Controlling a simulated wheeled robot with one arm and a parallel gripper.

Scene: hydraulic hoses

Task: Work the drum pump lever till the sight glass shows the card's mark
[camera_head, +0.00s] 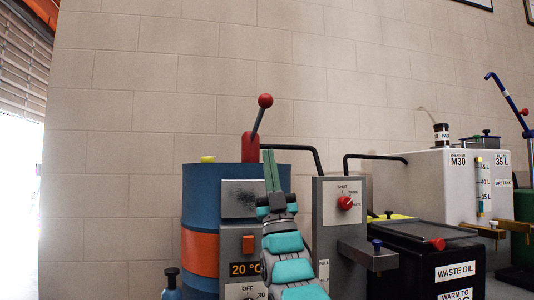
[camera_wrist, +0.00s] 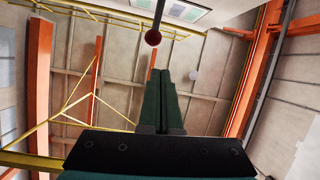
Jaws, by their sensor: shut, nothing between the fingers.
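The drum pump lever (camera_head: 258,121) is a dark rod with a red ball at its top, leaning slightly right from a red pump body (camera_head: 250,147) on the blue drum (camera_head: 198,205). My gripper (camera_head: 268,152) points up in front of the drum, just below and right of the lever's foot. Its green fingers are shut and empty. In the wrist view the fingers (camera_wrist: 162,72) lie together, and the lever's ball (camera_wrist: 153,38) shows beyond their tips, apart from them. The sight glass (camera_head: 481,195) is on the white day tank (camera_head: 435,190); its level is too small to read surely. A card (camera_head: 502,165) beside it reads 35 L.
A grey valve panel (camera_head: 328,225) with a red knob (camera_head: 345,202) stands right of my arm. Black hoses (camera_head: 375,156) run to the tank. A black waste oil box (camera_head: 420,245) sits in front. The drum heater display (camera_head: 246,269) reads 20 °C.

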